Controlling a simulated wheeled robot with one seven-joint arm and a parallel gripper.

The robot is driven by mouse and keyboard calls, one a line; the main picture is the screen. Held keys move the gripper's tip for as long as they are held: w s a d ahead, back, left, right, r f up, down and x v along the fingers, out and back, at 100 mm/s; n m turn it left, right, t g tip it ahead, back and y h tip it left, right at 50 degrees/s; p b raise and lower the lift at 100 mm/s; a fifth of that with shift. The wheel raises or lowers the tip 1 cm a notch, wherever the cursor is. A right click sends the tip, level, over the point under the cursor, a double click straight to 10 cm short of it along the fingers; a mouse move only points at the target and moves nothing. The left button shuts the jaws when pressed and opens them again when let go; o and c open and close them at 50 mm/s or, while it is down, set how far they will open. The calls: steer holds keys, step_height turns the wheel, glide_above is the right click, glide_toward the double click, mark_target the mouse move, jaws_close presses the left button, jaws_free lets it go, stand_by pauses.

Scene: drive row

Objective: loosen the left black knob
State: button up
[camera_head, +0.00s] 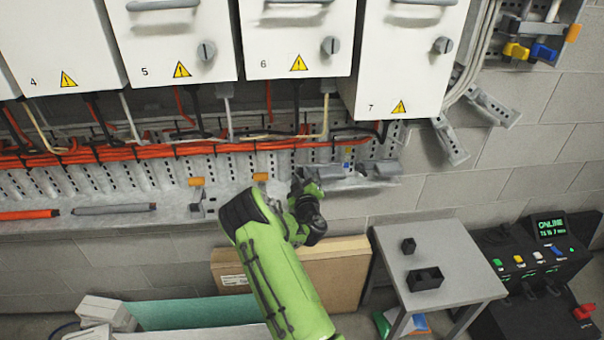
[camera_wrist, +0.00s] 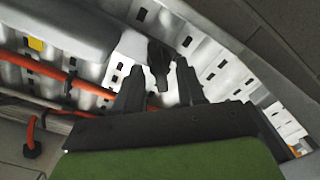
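A dark knob-like part (camera_wrist: 160,65) stands in the middle of the wrist view, against a pale perforated metal rail. It is probably the left black knob, but its shape is unclear. My gripper (camera_wrist: 159,75) has its two black fingers spread, one on each side of this part. Gaps show between the fingers and the part; whether it lies at fingertip depth I cannot tell. In the head view my gripper (camera_head: 305,180) is at the lower edge of the cable tray, below cabinets 6 and 7. There the knob is hidden or too small to make out.
Orange cables (camera_head: 180,150) run along the perforated tray (camera_head: 110,180). White cabinets (camera_head: 300,35) hang above. A grey bracket (camera_head: 350,183) sticks out right of my gripper. A small table (camera_head: 455,265) with black blocks stands lower right, beside a control console (camera_head: 535,270).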

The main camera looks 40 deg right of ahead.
jaws_close()
steer(key=shift+f, duration=0.1)
stand_by(0.3)
steer(key=n, duration=0.6)
steer(key=n+p, duration=0.1)
steer(key=n, duration=0.6)
steer(key=n+p, duration=0.1)
steer(key=n, duration=0.5)
steer(key=shift+f+n, duration=0.3)
steer(key=shift+f, duration=0.1)
steer(key=shift+n, duration=0.3)
